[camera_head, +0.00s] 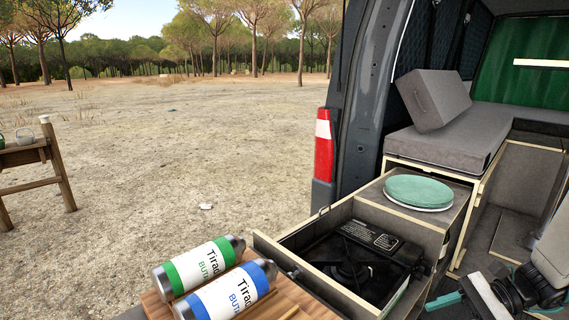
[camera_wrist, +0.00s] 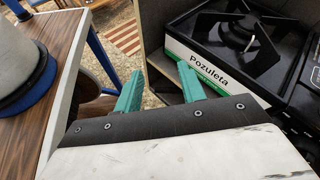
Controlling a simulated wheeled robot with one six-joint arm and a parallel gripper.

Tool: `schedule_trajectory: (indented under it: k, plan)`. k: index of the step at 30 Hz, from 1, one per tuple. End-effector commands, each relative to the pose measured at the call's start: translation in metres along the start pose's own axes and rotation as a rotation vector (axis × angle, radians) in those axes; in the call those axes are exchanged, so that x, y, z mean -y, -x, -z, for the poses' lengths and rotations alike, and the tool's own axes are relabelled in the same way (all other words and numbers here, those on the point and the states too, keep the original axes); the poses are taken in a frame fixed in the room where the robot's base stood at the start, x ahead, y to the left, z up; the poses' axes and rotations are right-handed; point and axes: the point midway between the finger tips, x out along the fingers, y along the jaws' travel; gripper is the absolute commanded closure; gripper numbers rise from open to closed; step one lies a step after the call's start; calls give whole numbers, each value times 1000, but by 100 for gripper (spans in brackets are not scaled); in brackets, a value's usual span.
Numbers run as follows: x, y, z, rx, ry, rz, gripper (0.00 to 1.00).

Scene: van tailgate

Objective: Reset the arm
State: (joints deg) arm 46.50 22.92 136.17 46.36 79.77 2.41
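My gripper (camera_wrist: 160,88) shows in the wrist view with its two teal fingers apart and nothing between them. In the head view my arm is at the lower right, inside the van's rear opening, and one teal finger is visible to the right of the open drawer (camera_head: 285,253). A black camping stove (camera_head: 365,255) sits in that drawer. In the wrist view the stove (camera_wrist: 225,45) is beyond the fingers, at the upper right, its side labelled "Pozuleta". I cannot tell how far the fingers are from it.
A green-labelled canister (camera_head: 200,264) and a blue-labelled canister (camera_head: 230,292) lie on a wooden board (camera_head: 293,293) at the bottom. A round green-topped item (camera_head: 419,190) rests on the cabinet. Grey cushions (camera_head: 440,145) lie behind. A wooden table (camera_head: 50,160) stands far left; the ground between is open.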

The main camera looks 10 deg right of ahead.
Motion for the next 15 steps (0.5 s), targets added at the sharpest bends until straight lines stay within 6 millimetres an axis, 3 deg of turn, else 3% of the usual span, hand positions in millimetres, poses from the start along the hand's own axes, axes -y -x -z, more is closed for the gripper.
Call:
schedule_trajectory:
  k: [3,15]
  plan:
    - [-15,-8,-34,-105,161,-200,60]
    - [-56,-4,-116,-462,693,-739,60]
